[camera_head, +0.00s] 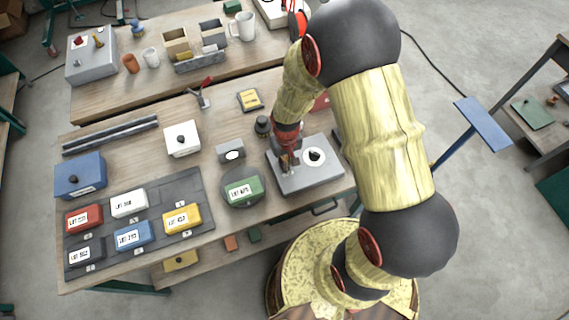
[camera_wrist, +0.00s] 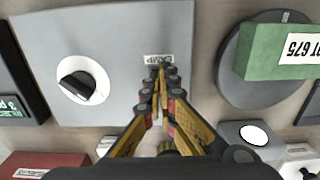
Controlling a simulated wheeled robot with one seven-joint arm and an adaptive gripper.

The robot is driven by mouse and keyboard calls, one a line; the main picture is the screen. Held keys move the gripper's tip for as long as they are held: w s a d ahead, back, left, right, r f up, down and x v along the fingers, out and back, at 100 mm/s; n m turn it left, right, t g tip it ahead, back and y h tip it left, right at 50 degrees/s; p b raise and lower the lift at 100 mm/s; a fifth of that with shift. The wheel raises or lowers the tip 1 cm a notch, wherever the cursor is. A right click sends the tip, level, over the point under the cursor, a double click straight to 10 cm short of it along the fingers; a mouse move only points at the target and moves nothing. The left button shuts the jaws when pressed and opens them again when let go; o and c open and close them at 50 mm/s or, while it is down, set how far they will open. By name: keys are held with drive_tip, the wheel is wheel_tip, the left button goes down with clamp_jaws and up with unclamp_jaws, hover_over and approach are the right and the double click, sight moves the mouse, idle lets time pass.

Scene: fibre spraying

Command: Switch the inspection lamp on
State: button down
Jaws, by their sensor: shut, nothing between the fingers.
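A grey control box (camera_head: 318,178) stands near the front right of the bench. In the wrist view, its face (camera_wrist: 105,30) carries a black knob on a white dial (camera_wrist: 78,86) and a small label (camera_wrist: 158,58), upside down, which seems to read LAMP. My gripper (camera_head: 287,166) is shut and empty over the left part of the box. In the wrist view, my gripper's tips (camera_wrist: 160,72) lie right by the label; any switch under them is hidden. Whether they touch the box I cannot tell. I cannot make out the lamp itself.
A green lot box (camera_head: 243,189) sits on a dark round plate left of the control box. A small grey box with a white oval button (camera_head: 232,154) stands behind it. Several coloured lot boxes sit on a dark mat (camera_head: 195,190) at the left.

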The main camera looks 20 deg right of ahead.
drive_tip(key=shift+r+p, duration=2.35)
drive_tip(key=shift+r, duration=1.1)
drive_tip(key=s+r+t+b, duration=0.2)
drive_tip(key=s+r+b, duration=0.5)
drive_tip(key=r+b, duration=0.1)
drive_tip(key=s+r+t+b, duration=0.3)
drive_tip(key=s+r+b, duration=0.4)
drive_tip(key=r+b, duration=0.2)
wheel_tip(320, 180, up, 2)
drive_tip(key=shift+r+t, duration=0.15)
drive_tip(key=shift+t, duration=0.15)
drive_tip(key=shift+d, duration=0.1)
